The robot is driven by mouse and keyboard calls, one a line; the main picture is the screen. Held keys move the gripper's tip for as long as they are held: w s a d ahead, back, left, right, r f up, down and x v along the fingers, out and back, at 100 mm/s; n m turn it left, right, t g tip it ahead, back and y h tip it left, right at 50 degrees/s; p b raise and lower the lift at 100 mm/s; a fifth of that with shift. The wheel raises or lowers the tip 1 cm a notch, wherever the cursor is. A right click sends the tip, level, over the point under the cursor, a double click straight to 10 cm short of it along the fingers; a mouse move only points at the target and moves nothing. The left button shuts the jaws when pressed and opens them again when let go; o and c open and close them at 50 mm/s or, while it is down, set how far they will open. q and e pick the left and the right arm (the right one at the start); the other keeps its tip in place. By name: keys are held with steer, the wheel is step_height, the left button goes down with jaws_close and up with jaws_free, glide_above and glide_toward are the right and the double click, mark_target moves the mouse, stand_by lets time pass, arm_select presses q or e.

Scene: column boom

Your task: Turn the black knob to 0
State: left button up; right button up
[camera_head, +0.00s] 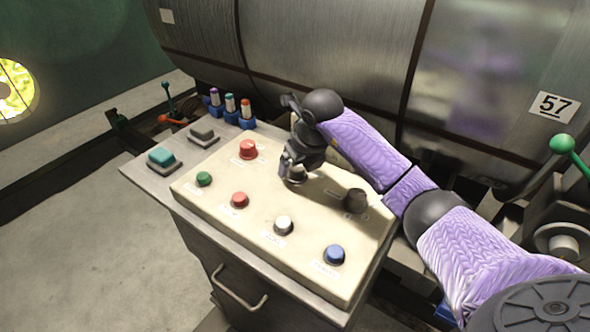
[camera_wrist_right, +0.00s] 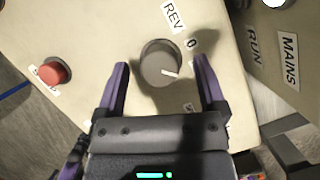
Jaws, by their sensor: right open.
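In the right wrist view a dark grey round knob (camera_wrist_right: 153,67) sits on the cream panel, between the fingers of my right gripper (camera_wrist_right: 160,72). The fingers are open and apart from it. Its white pointer line points right and slightly down, away from the "0" label (camera_wrist_right: 192,43). "REV" is printed above, and a lower label is mostly hidden. In the head view my right gripper (camera_head: 292,172) is low over the panel and hides what is under it. A dark knob (camera_head: 355,200) also shows to its right. My left gripper is not in view.
The cream panel (camera_head: 215,205) carries a red mushroom button (camera_head: 248,149), a green button (camera_head: 204,179), a red button (camera_head: 240,200), a white button (camera_head: 283,225) and a blue button (camera_head: 334,254). A large metal drum (camera_head: 330,50) stands behind.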

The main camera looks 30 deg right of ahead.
steer(key=shift+w+f, duration=0.25)
steer(key=shift+f, duration=0.4)
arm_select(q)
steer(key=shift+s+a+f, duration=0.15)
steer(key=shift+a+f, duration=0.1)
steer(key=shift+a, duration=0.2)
arm_select(e)
steer(key=shift+c, duration=0.6)
steer(key=c, duration=0.5)
jaws_close()
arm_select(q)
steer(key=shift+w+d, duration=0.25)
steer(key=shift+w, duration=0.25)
